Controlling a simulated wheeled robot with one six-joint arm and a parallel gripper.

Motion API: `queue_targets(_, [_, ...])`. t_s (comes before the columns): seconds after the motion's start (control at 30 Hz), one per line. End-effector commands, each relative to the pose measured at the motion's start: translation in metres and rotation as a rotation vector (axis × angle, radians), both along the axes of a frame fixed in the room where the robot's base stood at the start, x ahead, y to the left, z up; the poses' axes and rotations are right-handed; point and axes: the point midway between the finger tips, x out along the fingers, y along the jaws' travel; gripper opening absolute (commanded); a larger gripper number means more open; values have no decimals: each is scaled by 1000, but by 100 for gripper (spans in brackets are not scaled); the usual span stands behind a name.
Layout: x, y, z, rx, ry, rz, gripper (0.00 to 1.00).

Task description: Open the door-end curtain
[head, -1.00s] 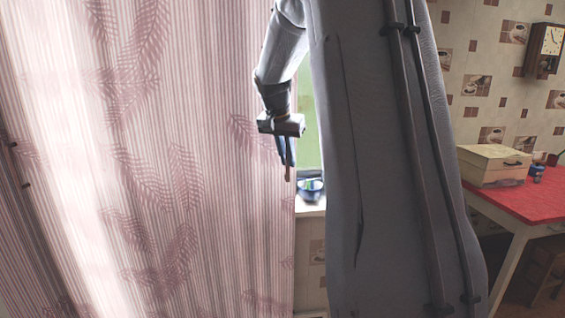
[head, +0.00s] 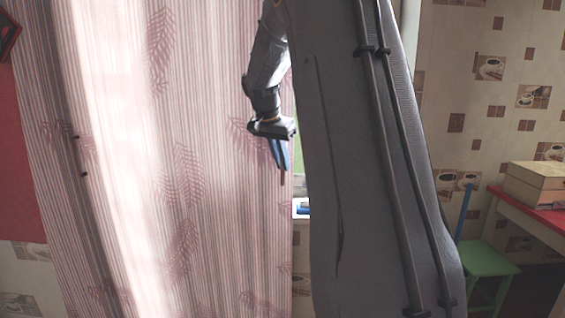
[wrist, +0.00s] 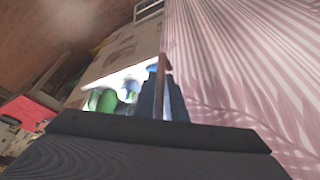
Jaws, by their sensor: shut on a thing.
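The pink striped curtain (head: 150,170) with leaf prints hangs in the left half of the head view. It also fills the right side of the wrist view (wrist: 245,60). My gripper (head: 284,162) is at the curtain's right edge, roughly mid-height in the head view. In the wrist view its blue fingers (wrist: 162,95) are closed around a thin reddish-brown strip (wrist: 161,85) at the curtain's edge. The exact contact is partly hidden by the fingers. A narrow strip of bright window (head: 301,190) shows right of the curtain, mostly hidden behind my arm.
A red-topped table (head: 535,212) with a cream box (head: 536,186) stands at the right, beside a green stool (head: 484,262). In the wrist view, green and blue things (wrist: 110,97) stand near the window. Red wall (head: 20,150) shows left of the curtain.

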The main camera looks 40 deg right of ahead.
Motion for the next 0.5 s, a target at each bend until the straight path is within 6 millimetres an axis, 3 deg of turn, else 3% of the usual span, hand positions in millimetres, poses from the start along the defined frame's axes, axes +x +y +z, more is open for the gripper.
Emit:
queue_targets(0.03, [1,0,2,-3,-4,2,0])
queue_targets(0.07, [1,0,2,-3,-4,2,12])
queue_targets(0.1, [1,0,2,-3,-4,2,18])
queue_targets(0.5, [0,3,8,-2,-2,3,18])
